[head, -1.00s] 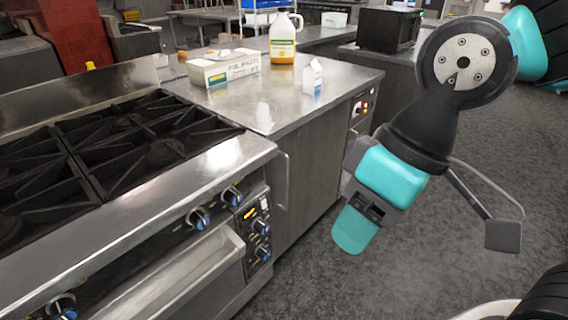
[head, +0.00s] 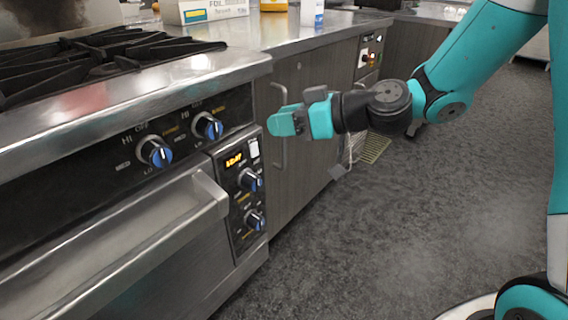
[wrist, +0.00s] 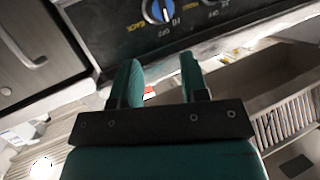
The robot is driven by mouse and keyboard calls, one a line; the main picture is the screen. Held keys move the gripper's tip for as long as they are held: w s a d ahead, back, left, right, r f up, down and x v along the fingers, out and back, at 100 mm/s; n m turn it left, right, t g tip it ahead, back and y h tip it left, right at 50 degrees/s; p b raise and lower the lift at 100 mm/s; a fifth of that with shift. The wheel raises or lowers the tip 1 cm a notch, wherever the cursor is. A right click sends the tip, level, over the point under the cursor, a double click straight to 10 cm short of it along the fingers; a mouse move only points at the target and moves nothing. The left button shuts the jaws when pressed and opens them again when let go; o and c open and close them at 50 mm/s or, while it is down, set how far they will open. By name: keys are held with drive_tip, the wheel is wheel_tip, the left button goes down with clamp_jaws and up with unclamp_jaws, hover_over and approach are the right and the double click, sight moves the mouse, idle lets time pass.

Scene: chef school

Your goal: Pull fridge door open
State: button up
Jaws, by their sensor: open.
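The fridge door (head: 300,95) is the grey wood-grain front under the steel counter, right of the range. It looks shut. Its upright metal handle (head: 284,158) is near the door's left edge. In the head view my gripper (head: 272,123) overlaps the handle, hiding part of it. In the wrist view a panel that looks like the door (wrist: 28,75) and a handle (wrist: 22,52) lie at the upper left, apart from the fingers. My gripper (wrist: 160,75) is open and empty there, with the range front beyond its fingertips.
The range (head: 140,100) stands close on the left, with knobs and a protruding oven handle (head: 205,205). Boxes (head: 212,10) and bottles stand on the counter (head: 275,30).

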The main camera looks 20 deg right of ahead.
drive_tip(key=w+d+f+m+t+h+b, duration=0.2)
drive_tip(key=w+d+f+t+b, duration=0.25)
drive_tip(key=d+f, duration=0.35)
drive_tip(key=w+d+f+m+t+h+b, duration=0.35)
drive_tip(key=w+d+f+b, duration=0.2)
drive_tip(key=f, duration=0.45)
drive_tip(key=r+p+x, duration=0.1)
drive_tip(key=p+x, duration=1.5)
drive_tip(key=p, duration=0.2)
drive_tip(key=shift+w+a+r+n+y, duration=0.2)
drive_tip(key=shift+w+a+n+y, duration=0.15)
drive_tip(key=shift+y, duration=0.1)
drive_tip(key=shift+c, duration=0.5)
clamp_jaws()
